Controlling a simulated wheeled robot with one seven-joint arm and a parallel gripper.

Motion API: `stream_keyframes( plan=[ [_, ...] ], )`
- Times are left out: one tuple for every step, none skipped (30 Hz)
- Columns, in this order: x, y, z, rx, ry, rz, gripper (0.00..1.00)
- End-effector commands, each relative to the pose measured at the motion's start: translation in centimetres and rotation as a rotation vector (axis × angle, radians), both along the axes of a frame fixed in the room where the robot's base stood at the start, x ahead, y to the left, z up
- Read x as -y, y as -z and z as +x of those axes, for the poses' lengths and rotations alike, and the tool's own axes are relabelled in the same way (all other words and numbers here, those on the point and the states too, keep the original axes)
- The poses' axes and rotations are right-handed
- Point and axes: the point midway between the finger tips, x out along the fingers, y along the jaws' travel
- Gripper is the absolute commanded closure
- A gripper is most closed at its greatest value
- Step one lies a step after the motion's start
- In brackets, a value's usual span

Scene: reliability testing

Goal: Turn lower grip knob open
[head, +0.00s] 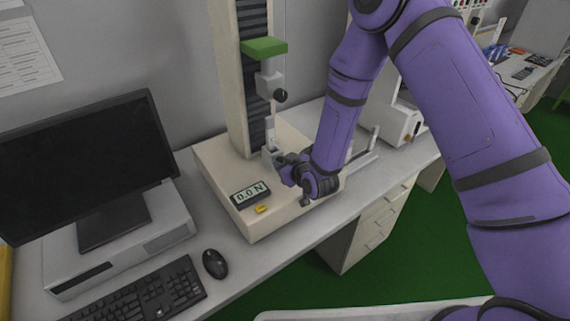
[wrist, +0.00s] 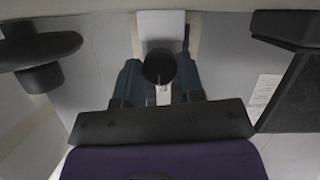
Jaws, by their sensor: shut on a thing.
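The testing machine's lower grip (head: 269,157) is a small light grey block standing on the cream base. My gripper (head: 283,165) is at its right side, low over the base, and covers the lower knob in the head view. In the wrist view, a round black knob (wrist: 159,65) sits between my two dark fingers, in front of a pale block (wrist: 161,22). My gripper is shut on this knob. How far the knob is turned cannot be told.
The upper grip's black knob (head: 280,95) hangs above my gripper, and a large dark knob shows in the wrist view (wrist: 40,50). A force display (head: 250,193) reads 0.0 N. A monitor (head: 88,160), keyboard (head: 145,298) and mouse (head: 215,263) lie left.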

Motion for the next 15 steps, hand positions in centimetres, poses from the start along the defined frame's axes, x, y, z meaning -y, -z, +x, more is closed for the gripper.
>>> stream_keyframes(
  plan=[
    [0.03,0.13,-0.12,0.005,0.0,-0.015,0.88],
    [0.04,0.14,-0.12,0.01,0.0,-0.022,0.88],
    [0.05,0.14,-0.12,0.016,-0.001,-0.031,0.88],
    [0.03,0.13,-0.12,0.02,0.0,-0.036,0.88],
    [0.03,0.13,-0.12,0.022,0.0,-0.04,0.88],
    [0.04,0.14,-0.13,0.026,0.001,-0.045,0.88],
    [0.04,0.14,-0.13,0.028,0.001,-0.048,0.88],
    [0.04,0.14,-0.13,0.029,0.0,-0.051,0.88],
    [0.04,0.14,-0.13,0.031,0.001,-0.053,0.88],
    [0.05,0.15,-0.13,0.032,0.0,-0.055,0.88],
    [0.05,0.15,-0.13,0.033,0.001,-0.056,0.88],
    [0.05,0.15,-0.13,0.034,0.0,-0.057,0.88],
    [0.06,0.14,-0.12,0.034,0.0,-0.057,0.88],
    [0.06,0.14,-0.12,0.034,0.0,-0.057,0.88],
    [0.06,0.14,-0.12,0.034,0.0,-0.057,0.88]
  ],
)
